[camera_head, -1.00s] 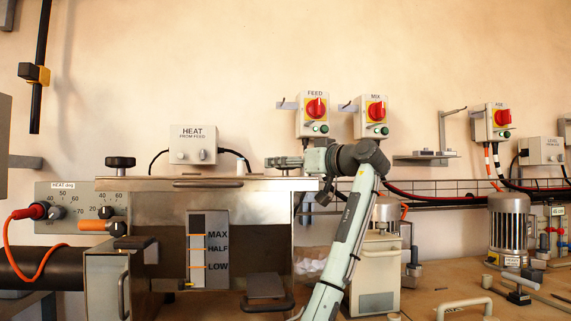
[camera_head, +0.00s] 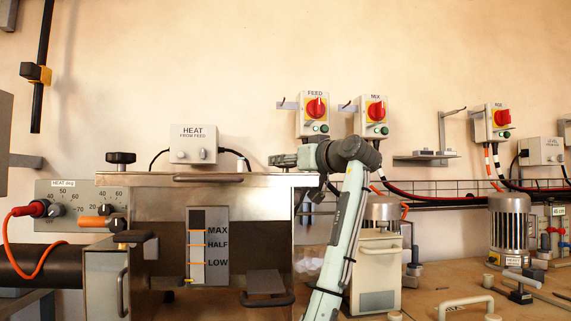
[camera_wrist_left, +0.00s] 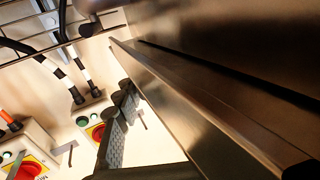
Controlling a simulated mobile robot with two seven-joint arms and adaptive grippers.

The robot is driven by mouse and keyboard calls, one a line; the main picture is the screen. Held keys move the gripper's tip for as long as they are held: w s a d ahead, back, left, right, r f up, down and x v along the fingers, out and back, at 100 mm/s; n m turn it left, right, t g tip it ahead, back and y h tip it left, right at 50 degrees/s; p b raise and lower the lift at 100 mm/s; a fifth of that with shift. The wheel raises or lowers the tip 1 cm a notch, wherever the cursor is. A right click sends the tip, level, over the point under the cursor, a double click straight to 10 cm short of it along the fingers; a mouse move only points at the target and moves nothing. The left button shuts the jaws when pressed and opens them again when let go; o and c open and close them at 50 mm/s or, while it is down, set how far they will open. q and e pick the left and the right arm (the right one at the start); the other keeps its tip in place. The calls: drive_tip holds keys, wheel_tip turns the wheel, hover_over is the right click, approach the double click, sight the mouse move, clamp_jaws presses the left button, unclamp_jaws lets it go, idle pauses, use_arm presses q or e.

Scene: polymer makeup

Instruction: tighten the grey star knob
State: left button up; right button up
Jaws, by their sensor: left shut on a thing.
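I cannot make out a grey star knob for certain in either view. A dark round knob (camera_head: 120,158) stands on a short stem at the top left of the steel hopper (camera_head: 265,208). My left gripper (camera_head: 279,160) is level, pointing left, just above the hopper's top right edge. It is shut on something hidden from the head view. In the left wrist view its textured fingers (camera_wrist_left: 122,118) lie close along a long steel edge (camera_wrist_left: 190,100), and what they hold cannot be made out. My right gripper is not in view.
The FEED switch box (camera_head: 313,114) and MIX switch box (camera_head: 372,116) are on the wall behind my arm. A HEAT box (camera_head: 193,144) stands behind the hopper. A motor (camera_head: 509,226) and a grey pump housing (camera_head: 376,272) stand to the right. Cables run along the wall.

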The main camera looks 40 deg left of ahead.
use_arm(q)
drive_tip(key=o, duration=1.2)
drive_tip(key=shift+d, duration=0.15)
drive_tip(key=v, duration=1.1)
drive_tip(key=shift+s+d, duration=0.15)
drive_tip(key=shift+d, duration=0.25)
